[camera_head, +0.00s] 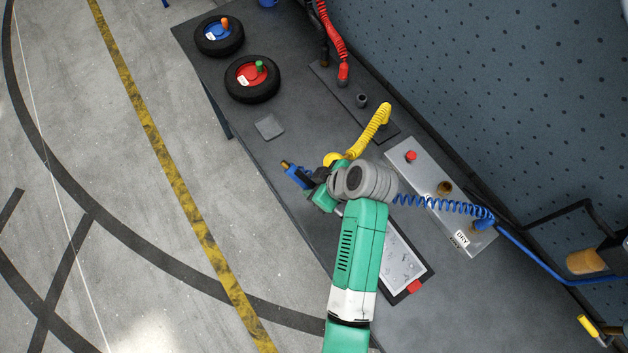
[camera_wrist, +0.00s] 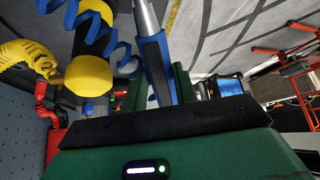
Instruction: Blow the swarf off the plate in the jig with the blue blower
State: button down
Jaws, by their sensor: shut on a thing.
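My gripper (camera_head: 312,184) is shut on the blue blower (camera_head: 294,175) above the bench, near its left edge. In the wrist view the blower (camera_wrist: 154,62) stands between the green fingers (camera_wrist: 158,88), with its grey metal part toward the top edge. A coiled blue hose (camera_head: 440,206) runs from the right toward my wrist. The jig (camera_head: 427,270) lies on the bench right of my forearm. The pale plate (camera_head: 396,262) in it carries small dark specks that look like swarf. My arm hides the jig's left part. A red block (camera_head: 414,287) sits at its lower corner.
A yellow coiled hose with a yellow end (camera_head: 376,130) is close behind my gripper. A metal box (camera_head: 432,185) with a red button stands by the wall. Two wheels (camera_head: 252,79) and a grey square (camera_head: 269,127) lie on the far bench. A red hose (camera_head: 333,38) hangs behind.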

jog(key=shift+s+d+f+b, duration=0.35)
jog(key=shift+d+f, duration=0.1)
jog(key=shift+d, duration=0.2)
jog(key=shift+s+d+f+b, duration=0.3)
jog(key=shift+d+f+b, duration=0.1)
jog(key=shift+d+f, duration=0.15)
jog(key=shift+s+d+f+b, duration=0.35)
jog(key=shift+d+f, duration=0.05)
jog(key=shift+d, duration=0.3)
dwell(0.9)
jog(key=c, duration=1.8)
grip_release()
grip_shut()
